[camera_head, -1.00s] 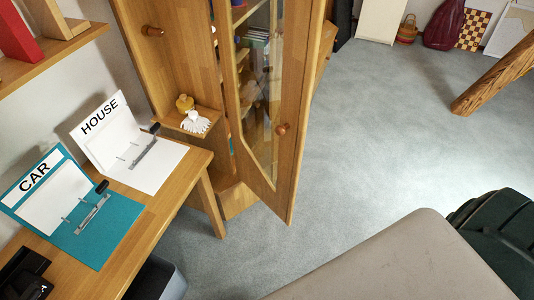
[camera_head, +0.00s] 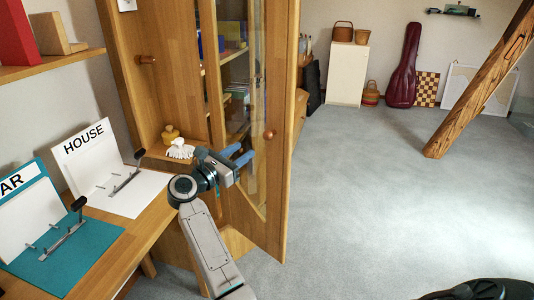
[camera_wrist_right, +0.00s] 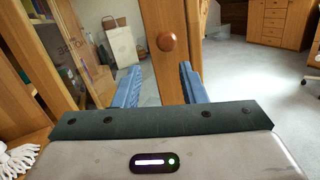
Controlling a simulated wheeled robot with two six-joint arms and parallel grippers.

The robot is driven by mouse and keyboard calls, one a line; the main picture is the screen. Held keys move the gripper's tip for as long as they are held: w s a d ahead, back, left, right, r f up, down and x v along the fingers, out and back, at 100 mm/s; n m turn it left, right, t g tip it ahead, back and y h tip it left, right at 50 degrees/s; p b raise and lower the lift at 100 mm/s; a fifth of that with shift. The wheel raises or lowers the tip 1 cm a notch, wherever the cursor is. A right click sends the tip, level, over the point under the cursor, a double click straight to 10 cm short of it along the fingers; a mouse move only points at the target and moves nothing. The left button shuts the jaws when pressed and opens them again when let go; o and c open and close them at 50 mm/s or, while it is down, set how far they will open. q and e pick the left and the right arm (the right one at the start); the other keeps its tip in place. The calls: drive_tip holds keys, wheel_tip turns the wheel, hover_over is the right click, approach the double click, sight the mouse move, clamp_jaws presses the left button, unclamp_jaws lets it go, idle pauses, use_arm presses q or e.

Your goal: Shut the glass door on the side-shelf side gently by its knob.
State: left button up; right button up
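The glass door (camera_head: 274,185) of the wooden cabinet stands open, its wooden frame edge toward the room. Its round wooden knob (camera_head: 269,135) sits on the frame; it also shows in the right wrist view (camera_wrist_right: 167,41). My right gripper (camera_head: 241,155) is open and empty, left of the knob and a little lower in the head view. In the wrist view its two blue fingers (camera_wrist_right: 157,85) stand apart on either side of the door frame, with the knob above and between their tips. The fingers appear short of the knob. My left gripper is not in view.
A desk (camera_head: 150,235) with HOUSE (camera_head: 100,165) and CAR (camera_head: 60,245) binders stands at left.

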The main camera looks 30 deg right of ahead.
sight(265, 138)
drive_tip(key=d, duration=0.3)
drive_tip(key=w+d+r+m+p, duration=0.1)
drive_tip(key=d, duration=0.2)
drive_tip(key=d+m+p, duration=0.1)
drive_tip(key=d, duration=0.2)
drive_tip(key=shift+w+d+r+g+y, duration=0.15)
drive_tip(key=shift+w+g+y, duration=0.2)
drive_tip(key=shift+g+y, duration=0.05)
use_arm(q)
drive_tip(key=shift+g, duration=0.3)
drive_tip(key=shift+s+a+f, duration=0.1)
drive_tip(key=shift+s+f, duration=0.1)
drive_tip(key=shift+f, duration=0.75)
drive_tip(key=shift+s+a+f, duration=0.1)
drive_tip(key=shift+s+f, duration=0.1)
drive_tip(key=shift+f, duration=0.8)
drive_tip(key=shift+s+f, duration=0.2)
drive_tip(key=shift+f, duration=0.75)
use_arm(e)
drive_tip(key=shift+w+d, duration=0.15)
drive_tip(key=shift+d, duration=0.4)
clamp_jaws()
